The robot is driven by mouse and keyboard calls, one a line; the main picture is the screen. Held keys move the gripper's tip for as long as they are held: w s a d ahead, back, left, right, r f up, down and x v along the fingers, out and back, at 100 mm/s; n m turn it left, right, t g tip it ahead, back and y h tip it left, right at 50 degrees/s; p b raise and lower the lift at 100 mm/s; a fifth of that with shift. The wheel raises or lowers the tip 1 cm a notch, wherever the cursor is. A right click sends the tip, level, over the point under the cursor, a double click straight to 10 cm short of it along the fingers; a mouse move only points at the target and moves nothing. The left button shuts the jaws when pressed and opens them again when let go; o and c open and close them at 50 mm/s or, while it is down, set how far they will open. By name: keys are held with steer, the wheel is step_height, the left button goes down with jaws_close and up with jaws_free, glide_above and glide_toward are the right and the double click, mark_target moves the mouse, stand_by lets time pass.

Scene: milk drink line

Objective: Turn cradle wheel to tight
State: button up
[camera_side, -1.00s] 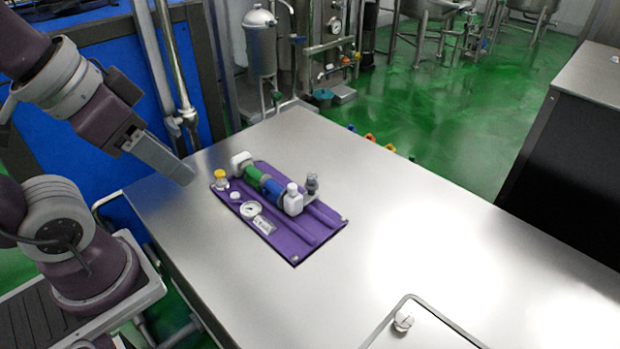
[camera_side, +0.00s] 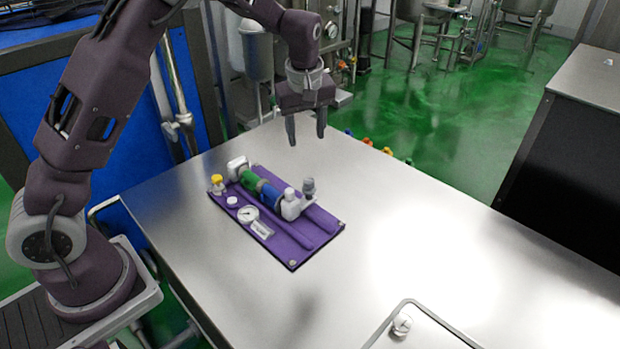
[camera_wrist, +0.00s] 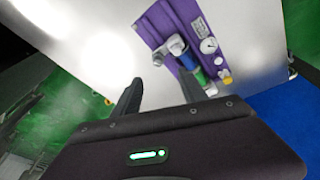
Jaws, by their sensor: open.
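A purple cradle board (camera_side: 316,242) lies on the steel table, also visible in the wrist view (camera_wrist: 155,28). A cylinder with a green band (camera_side: 250,180) and a blue band (camera_side: 269,193) lies along it between white end blocks. A grey knob (camera_side: 308,187) stands at the right end block and shows in the wrist view (camera_wrist: 158,59). A yellow-topped part (camera_side: 217,180) and a small white knob (camera_side: 232,200) sit at the left end. I cannot tell which part is the wheel. My gripper (camera_side: 306,138) is open and empty, above and behind the board, pointing down.
A round dial gauge (camera_side: 249,213) and a white label (camera_side: 262,229) sit on the board's near side. A dark cabinet (camera_side: 560,150) stands at right.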

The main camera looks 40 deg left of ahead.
mark_target(309, 180)
steer(key=w+a+f+y, duration=0.1)
steer(key=w+f, duration=0.1)
steer(key=f, duration=0.4)
steer(key=w+a+f+n, duration=0.1)
steer(key=w+a+f, duration=0.1)
steer(key=f, duration=0.5)
steer(key=w+a+f+n+y, duration=0.1)
steer(key=w+a+f, duration=0.1)
steer(key=f, duration=0.5)
steer(key=shift+w+f+g+y, duration=0.2)
steer(key=shift+g+y, duration=0.1)
steer(key=shift+g, duration=0.1)
jaws_close()
